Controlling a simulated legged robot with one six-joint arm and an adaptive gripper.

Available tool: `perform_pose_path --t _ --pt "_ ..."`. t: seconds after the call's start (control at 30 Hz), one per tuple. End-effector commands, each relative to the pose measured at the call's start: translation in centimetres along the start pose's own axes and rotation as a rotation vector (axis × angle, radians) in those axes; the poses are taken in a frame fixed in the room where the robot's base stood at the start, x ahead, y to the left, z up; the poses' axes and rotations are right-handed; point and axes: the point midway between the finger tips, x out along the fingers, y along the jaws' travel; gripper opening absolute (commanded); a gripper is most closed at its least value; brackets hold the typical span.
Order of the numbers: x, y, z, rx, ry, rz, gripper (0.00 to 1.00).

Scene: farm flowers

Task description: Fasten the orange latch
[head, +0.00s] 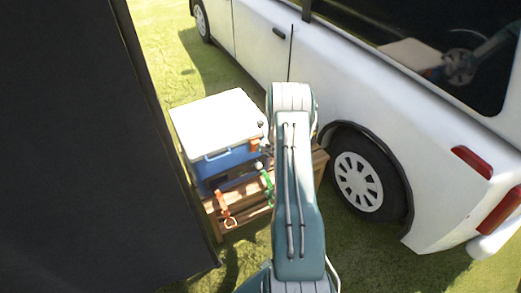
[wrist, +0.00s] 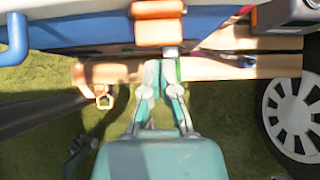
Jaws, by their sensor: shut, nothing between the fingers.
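The orange latch (head: 254,144) is on the front of a cooler with a blue body (head: 232,160) and a white lid (head: 215,118). In the wrist view the latch (wrist: 160,32) is at the top centre, an orange block below a second orange piece (wrist: 158,8). Whether the two parts are locked together I cannot tell. My gripper (wrist: 161,68) is shut and empty, its fingertips just below the latch in the picture. Contact with the latch cannot be made out.
The cooler stands on a slatted wooden bench (head: 250,212). A white van (head: 420,140) is close on the right, a dark panel (head: 80,150) on the left. Grass lies in front.

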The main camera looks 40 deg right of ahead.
Motion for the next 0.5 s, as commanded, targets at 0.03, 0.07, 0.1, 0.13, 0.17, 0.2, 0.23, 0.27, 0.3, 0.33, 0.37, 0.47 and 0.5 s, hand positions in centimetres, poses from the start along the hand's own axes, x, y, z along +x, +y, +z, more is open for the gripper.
perform_pose_path --t 0.03,0.07,0.1,0.13,0.17,0.2,0.23,0.27,0.3,0.33,0.37,0.47,0.5 --pt "0.0 0.0 0.1 -0.001 -0.001 0.000 0.00" --pt "0.0 0.0 0.1 -0.001 -0.001 0.000 0.00" --pt "-0.1 0.0 0.1 -0.001 -0.001 0.000 0.00" --pt "-0.1 0.0 0.2 -0.001 -0.001 0.000 0.00" --pt "-0.2 0.0 0.2 -0.001 -0.001 0.000 0.00" --pt "-0.3 0.0 0.3 -0.001 -0.001 0.000 0.00" --pt "-0.4 0.0 0.4 0.000 -0.002 0.000 0.00" --pt "-0.5 -0.1 0.5 0.001 -0.002 0.000 0.00" --pt "-0.6 -0.1 0.6 0.001 -0.001 0.000 0.00" --pt "-0.7 -0.1 0.7 0.001 -0.001 0.000 0.00" --pt "-0.8 -0.1 0.8 0.000 -0.001 0.001 0.00" --pt "-1.1 -0.1 1.0 -0.001 -0.001 0.000 0.00" --pt "-1.1 -0.1 1.1 0.000 -0.001 0.000 0.00"
